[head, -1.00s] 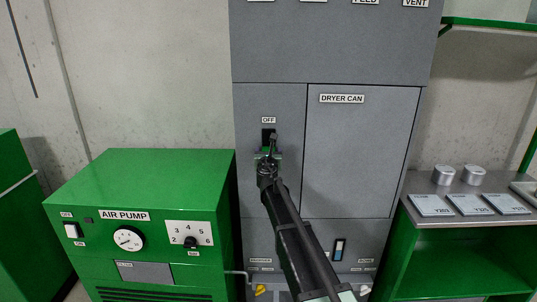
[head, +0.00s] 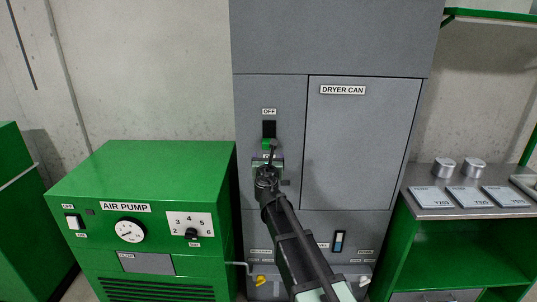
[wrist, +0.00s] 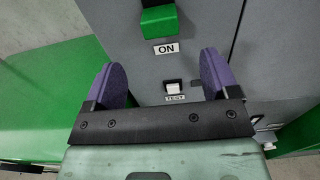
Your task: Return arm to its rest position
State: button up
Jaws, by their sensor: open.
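My arm reaches up from the bottom of the head view to a tall grey cabinet (head: 270,90). My gripper (head: 268,160) is in front of the cabinet's left panel, just below a switch with a green handle (head: 268,144). The handle sits at the lower end of its dark slot, under the OFF label. In the wrist view my gripper (wrist: 162,75) is open, with two purple fingers spread apart and nothing between them. The green handle (wrist: 158,20) is beyond the fingertips, above the ON label (wrist: 166,48), and apart from the fingers.
A small TEST switch (wrist: 174,87) shows between the fingers in the wrist view. A green air pump cabinet (head: 140,185) stands at the left. A green bench (head: 465,250) with cans and labelled plates stands at the right. The DRYER CAN door (head: 360,150) is closed.

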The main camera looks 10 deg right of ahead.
jog(key=shift+m, duration=0.3)
jog(key=s+d+f+m+g+h, duration=0.2)
jog(key=s+d+f+m+g, duration=0.4)
jog(key=m, duration=0.5)
jog(key=s+d+f+m+g+h, duration=0.2)
jog(key=s+f+m+g+h, duration=0.15)
jog(key=s+m, duration=0.65)
jog(key=s+a+f+m+g+y+p, duration=0.1)
jog(key=s+a+f+m+g+y, duration=0.1)
jog(key=s+m, duration=0.4)
jog(key=s+a+f+m+g+y+p, duration=0.2)
jog(key=s+a+m+g+y, duration=0.2)
jog(key=s, duration=0.9)
jog(key=m+g+y, duration=0.2)
jog(key=y, duration=0.1)
jog(key=shift+s+f, duration=0.2)
jog(key=shift+f, duration=0.1)
